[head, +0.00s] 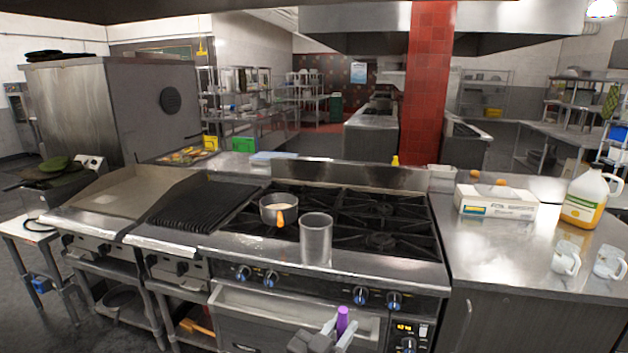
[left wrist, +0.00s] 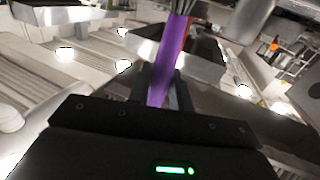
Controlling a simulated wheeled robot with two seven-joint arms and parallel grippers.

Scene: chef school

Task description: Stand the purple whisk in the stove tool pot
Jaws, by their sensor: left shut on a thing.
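The purple whisk (head: 342,318) is in my left gripper (head: 337,331) at the bottom of the head view, in front of the stove. Only a short purple part shows there. In the left wrist view, the whisk's purple handle (left wrist: 167,65) stands between the shut fingers (left wrist: 160,88), with its wires at the top edge. The stove tool pot (head: 316,241) is a plain steel cylinder standing upright on the stove's front edge, beyond and above my gripper in the head view. My right gripper is not in view.
A saucepan (head: 279,209) with an orange-tipped handle sits on the burners just left of the pot. A grill (head: 205,205) lies further left. The right counter (head: 490,240) holds a white box (head: 496,202), a jug (head: 585,202) and two white cups. Knobs line the stove front.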

